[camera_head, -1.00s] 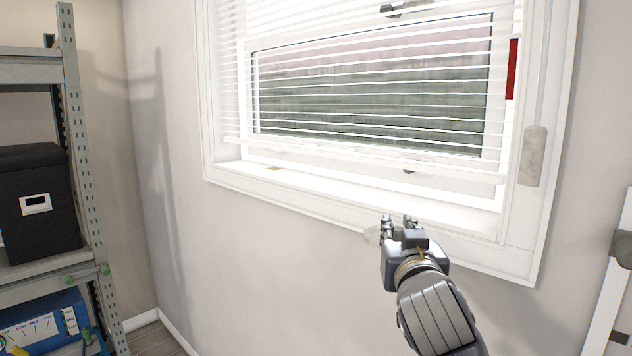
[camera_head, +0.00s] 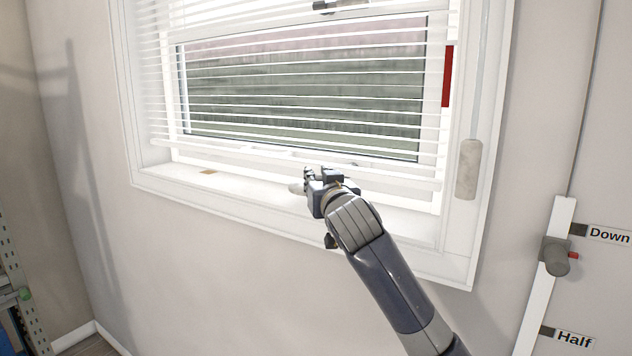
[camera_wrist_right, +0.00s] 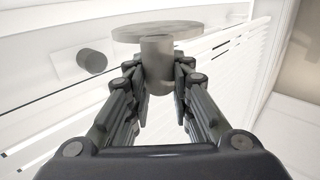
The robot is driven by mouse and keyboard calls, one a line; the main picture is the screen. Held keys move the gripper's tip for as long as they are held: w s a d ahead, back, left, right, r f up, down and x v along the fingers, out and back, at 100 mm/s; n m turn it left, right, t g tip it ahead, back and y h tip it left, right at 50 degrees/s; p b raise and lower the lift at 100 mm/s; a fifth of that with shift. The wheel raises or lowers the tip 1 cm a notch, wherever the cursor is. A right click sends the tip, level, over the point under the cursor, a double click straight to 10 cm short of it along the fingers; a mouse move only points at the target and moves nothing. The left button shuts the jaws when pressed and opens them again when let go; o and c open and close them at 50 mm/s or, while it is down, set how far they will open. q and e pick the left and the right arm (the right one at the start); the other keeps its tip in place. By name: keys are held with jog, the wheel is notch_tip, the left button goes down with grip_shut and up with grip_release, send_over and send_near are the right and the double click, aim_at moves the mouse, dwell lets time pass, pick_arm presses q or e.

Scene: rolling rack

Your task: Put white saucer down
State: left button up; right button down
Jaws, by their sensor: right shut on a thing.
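My right gripper (camera_head: 315,178) is shut on the white saucer (camera_head: 296,188), of which only a small pale edge shows left of the fingers in the head view. In the right wrist view the saucer (camera_wrist_right: 157,32) is a pale grey round disc on a short cylindrical stem, and the stem is between the fingertips (camera_wrist_right: 160,72). The gripper is in front of the window at the height of the white sill (camera_head: 235,188). I cannot tell whether the saucer touches the sill. My left gripper is not in view.
White blinds (camera_head: 300,100) hang just behind the gripper. A cord weight (camera_head: 468,170) hangs at the right of the window. A slider knob (camera_head: 553,256) stands by "Down" and "Half" labels. A metal rack (camera_head: 15,265) is at the left edge. A bare strip of sill lies left of the gripper.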

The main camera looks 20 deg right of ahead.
aim_at(296, 187)
jog(key=shift+w+d+p, duration=0.15)
jog(key=shift+w+d, duration=0.05)
jog(key=shift+w, duration=0.4)
jog(key=shift+w+d+p, duration=0.15)
jog(key=shift+w+d, duration=0.05)
jog(key=shift+w, duration=0.5)
jog(key=shift+f+p, duration=0.3)
notch_tip(296, 187, down, 2)
jog(key=shift+f+p, duration=0.1)
jog(key=shift+p, duration=0.55)
jog(key=shift+d+f, duration=0.1)
jog(key=shift+f, duration=0.3)
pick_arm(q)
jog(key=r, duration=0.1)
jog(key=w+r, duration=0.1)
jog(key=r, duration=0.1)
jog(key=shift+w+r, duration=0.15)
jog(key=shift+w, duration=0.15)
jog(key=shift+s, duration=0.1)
pick_arm(e)
jog(key=shift+f, duration=0.1)
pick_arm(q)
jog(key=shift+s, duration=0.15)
pick_arm(e)
jog(key=c, duration=1.4)
grip_release()
jog(key=shift+f, duration=0.1)
